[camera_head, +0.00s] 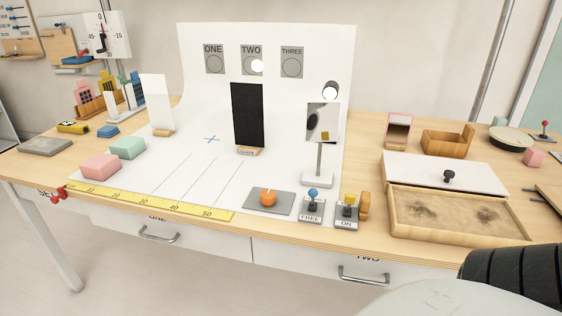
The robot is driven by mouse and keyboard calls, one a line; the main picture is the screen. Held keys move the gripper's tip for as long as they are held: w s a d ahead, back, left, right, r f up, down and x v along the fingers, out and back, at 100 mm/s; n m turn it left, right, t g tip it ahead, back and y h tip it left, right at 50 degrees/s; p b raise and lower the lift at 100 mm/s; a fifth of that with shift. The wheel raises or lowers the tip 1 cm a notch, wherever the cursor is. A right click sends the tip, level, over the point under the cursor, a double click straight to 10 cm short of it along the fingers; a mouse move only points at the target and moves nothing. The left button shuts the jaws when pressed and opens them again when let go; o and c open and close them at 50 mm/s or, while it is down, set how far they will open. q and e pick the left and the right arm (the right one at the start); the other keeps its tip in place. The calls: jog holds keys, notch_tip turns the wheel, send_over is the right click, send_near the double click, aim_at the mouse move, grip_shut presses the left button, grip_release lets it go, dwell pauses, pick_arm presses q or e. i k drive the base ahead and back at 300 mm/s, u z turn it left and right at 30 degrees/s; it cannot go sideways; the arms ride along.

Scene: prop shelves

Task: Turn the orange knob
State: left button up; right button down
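The orange knob (268,198) is a small round orange piece on a flat grey plate (255,208) near the front edge of the table. Its top has a small dark spot or pointer that is too small to read. Nothing touches the knob. Neither of my grippers is in view. A black ribbed part and a pale rounded part at the lower right look like parts of my own body, with no fingers showing.
A yellow ruler (150,200) lies to the left. A sand box (458,210) sits farther right.

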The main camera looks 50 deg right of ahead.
aim_at(268, 196)
jog(key=k, duration=0.25)
jog(key=z, duration=1.35)
